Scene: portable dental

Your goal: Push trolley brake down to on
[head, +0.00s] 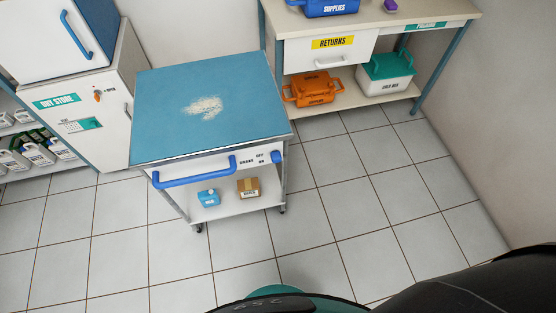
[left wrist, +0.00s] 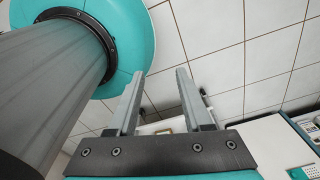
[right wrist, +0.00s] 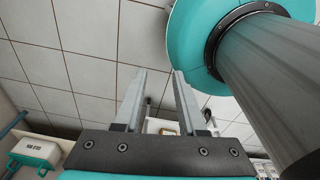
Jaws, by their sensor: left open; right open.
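The trolley (head: 145,128) has a blue top with a pale powdery patch and a white front panel. A long blue handle (head: 196,173) crosses its front. The blue brake knob (head: 277,157) is at the front right corner, beside the printed BRAKE label with OFF above ON; I cannot tell exactly which mark it is at. My left gripper (left wrist: 160,72) is open and empty in the left wrist view. My right gripper (right wrist: 159,72) is open and empty in the right wrist view. Neither gripper shows in the head view, and both are apart from the trolley.
A small blue box (head: 208,198) and a brown carton (head: 248,188) are on the trolley's lower shelf. A white cabinet (head: 90,120) stands at left. A bench with a RETURNS drawer (head: 330,50) stands behind right. The tiled floor (head: 380,180) right of the trolley is clear.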

